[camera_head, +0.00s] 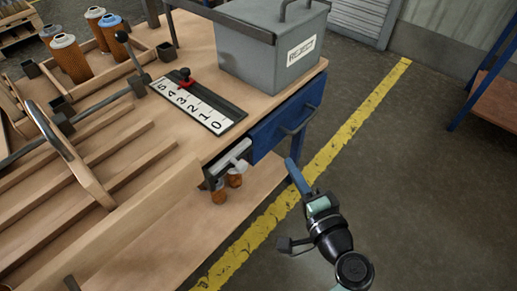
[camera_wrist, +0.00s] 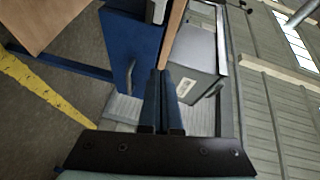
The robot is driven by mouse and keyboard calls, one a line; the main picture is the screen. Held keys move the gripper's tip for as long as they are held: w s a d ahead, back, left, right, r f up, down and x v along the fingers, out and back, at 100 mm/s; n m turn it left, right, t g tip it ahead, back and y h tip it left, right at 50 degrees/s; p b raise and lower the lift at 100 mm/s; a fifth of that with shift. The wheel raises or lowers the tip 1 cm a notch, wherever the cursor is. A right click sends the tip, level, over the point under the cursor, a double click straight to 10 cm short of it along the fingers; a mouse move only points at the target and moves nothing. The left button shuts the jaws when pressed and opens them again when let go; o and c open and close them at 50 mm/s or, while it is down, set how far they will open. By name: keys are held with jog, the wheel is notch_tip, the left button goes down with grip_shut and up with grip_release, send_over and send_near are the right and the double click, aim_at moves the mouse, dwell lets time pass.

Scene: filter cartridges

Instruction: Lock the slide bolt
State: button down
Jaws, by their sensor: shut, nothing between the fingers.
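A light grey, bar-like fitting (camera_head: 230,157), which looks like the slide bolt, sits at the bench's front edge left of the blue drawer front (camera_head: 285,120). Whether it is locked I cannot tell. My gripper (camera_head: 291,163) has blue fingers and is shut and empty, in front of the drawer and to the right of the fitting, apart from both. In the wrist view the shut fingers (camera_wrist: 162,75) point towards the bench edge. The blue drawer front (camera_wrist: 118,50) is left of them, and a grey piece (camera_wrist: 156,11), perhaps the bolt, shows at the top.
A grey lidded box (camera_head: 268,48) stands on the bench behind the drawer. A numbered scale (camera_head: 197,106) with a red-based knob (camera_head: 185,78) lies beside it. Filter cartridges (camera_head: 70,58) stand at the back left. The drawer handle (camera_head: 299,121) sticks out.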

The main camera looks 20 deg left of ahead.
aim_at(235, 162)
jog(key=s+f+m, duration=0.1)
jog(key=s+f, duration=0.1)
jog(key=s+f+m+y, duration=0.1)
jog(key=m, duration=0.1)
jog(key=shift+s+d+f+p, duration=0.2)
jog(key=shift+s+f+p, duration=0.15)
jog(key=shift+s+f, duration=0.05)
jog(key=r+b+x, duration=0.1)
jog(key=b+x, duration=0.1)
jog(key=x, duration=0.9)
jog(key=s, duration=0.2)
jog(key=s+a+p, duration=0.1)
jog(key=s, duration=0.1)
jog(key=shift+s+a+f, duration=0.1)
jog(key=shift+s, duration=0.05)
jog(key=shift+s+a+p, duration=0.15)
jog(key=shift+s+a, duration=0.15)
jog(key=shift+s, duration=0.45)
jog(key=shift+s+a+p, duration=0.1)
jog(key=shift+s+a, duration=0.15)
jog(key=shift+s, duration=0.5)
jog(key=shift+s+a+p, duration=0.15)
jog(key=shift+s+a, duration=0.15)
jog(key=shift+s, duration=0.5)
